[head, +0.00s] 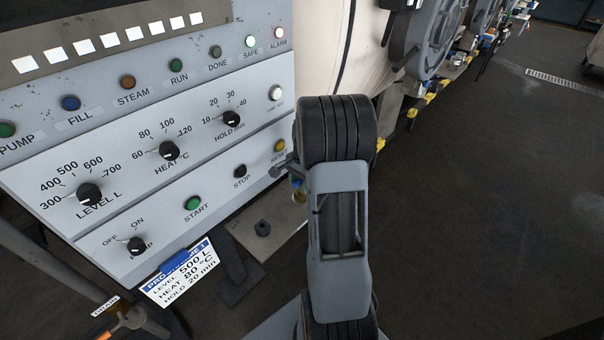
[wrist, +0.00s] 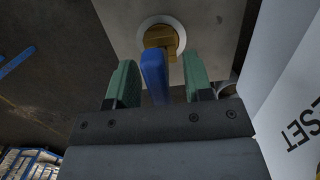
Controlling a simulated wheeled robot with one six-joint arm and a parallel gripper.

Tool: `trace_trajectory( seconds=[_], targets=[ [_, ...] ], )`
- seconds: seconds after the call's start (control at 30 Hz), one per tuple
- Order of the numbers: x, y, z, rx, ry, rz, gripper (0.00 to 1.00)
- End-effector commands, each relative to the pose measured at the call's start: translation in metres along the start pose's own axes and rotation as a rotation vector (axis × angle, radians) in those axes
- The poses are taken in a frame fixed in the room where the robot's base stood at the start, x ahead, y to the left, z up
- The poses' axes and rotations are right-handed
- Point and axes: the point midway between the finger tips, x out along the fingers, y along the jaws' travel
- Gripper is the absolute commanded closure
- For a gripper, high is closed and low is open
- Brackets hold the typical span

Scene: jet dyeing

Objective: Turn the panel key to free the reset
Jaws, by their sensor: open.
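The panel key has a blue handle (wrist: 155,75) and points at a round brass lock (wrist: 161,38) with a pale ring in the wrist view. My gripper (wrist: 159,66) is open, with one green finger on each side of the blue handle. Dark gaps show between the handle and both fingers. In the head view my arm hides most of the gripper; a small bit of blue (head: 297,183) shows at its left edge. The yellow reset button (head: 280,146) is on the panel just left of my arm, and its label is partly covered.
The grey control panel (head: 110,190) has knobs, lamps, a green start button (head: 193,203) and a black stop button (head: 240,171). A programme card (head: 180,272) hangs at its lower edge. Open dark floor (head: 480,210) lies to the right.

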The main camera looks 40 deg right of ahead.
Motion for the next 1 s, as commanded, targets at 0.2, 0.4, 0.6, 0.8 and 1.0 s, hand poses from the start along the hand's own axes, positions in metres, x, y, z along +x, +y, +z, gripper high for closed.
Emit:
trace_trajectory(
  seconds=[0.2,0.4,0.6,0.8,1.0],
  targets=[
    [0.0093,0.0002,0.0002,0.000,0.000,0.000,0.53],
    [0.0099,0.0002,0.0003,0.000,0.000,0.000,0.53],
    [0.0098,0.0002,0.0002,0.000,0.000,0.000,0.64],
    [0.0097,0.0002,0.0002,0.000,0.000,0.000,0.83],
    [0.0096,0.0002,0.0002,0.000,0.000,0.000,1.00]
  ],
)
